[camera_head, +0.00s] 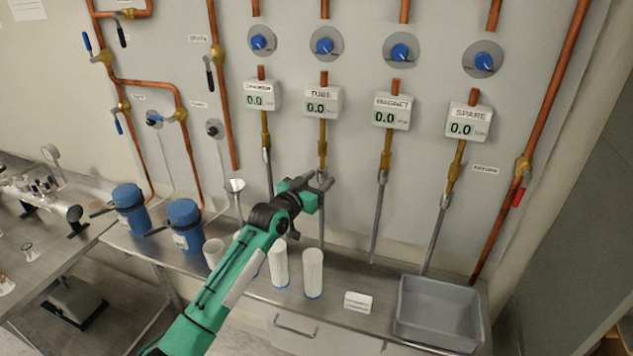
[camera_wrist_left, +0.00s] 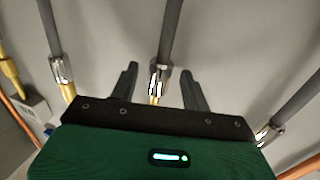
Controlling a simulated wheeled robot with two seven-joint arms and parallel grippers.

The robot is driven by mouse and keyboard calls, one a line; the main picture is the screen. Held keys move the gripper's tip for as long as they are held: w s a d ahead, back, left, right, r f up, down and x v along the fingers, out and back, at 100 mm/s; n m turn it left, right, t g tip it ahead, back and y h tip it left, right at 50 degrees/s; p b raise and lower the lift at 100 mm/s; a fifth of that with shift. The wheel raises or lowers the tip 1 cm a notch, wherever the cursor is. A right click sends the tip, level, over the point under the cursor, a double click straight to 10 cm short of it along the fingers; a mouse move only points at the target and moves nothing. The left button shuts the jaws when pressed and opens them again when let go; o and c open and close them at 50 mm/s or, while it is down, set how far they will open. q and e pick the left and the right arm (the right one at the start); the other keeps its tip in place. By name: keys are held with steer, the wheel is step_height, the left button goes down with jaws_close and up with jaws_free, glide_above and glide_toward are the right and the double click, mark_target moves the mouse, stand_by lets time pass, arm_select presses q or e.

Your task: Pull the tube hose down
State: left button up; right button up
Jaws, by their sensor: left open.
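The grey tube hose (camera_head: 322,228) hangs from the brass fitting (camera_head: 322,140) below the display labelled TUBE (camera_head: 322,104). My left gripper (camera_head: 320,180) is at the top of this hose, by its metal end. In the left wrist view, the two dark fingers of my left gripper (camera_wrist_left: 158,78) stand apart, one on each side of the tube hose (camera_wrist_left: 171,30) and its shiny metal collar (camera_wrist_left: 158,73). Gaps show between collar and fingers. My right gripper is in neither view.
Similar hoses hang on both sides, including the magnet hose (camera_head: 378,215) and the spare hose (camera_head: 436,235). Below are white cylinders (camera_head: 313,272), blue containers (camera_head: 186,226) and a grey tray (camera_head: 438,312) on the metal bench. Copper pipes (camera_head: 222,90) run along the wall.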

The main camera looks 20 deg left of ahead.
arm_select(q)
steer(key=b+v, duration=0.4)
steer(key=v, duration=0.9)
steer(key=shift+s+a, duration=0.15)
steer(key=shift+s, duration=0.25)
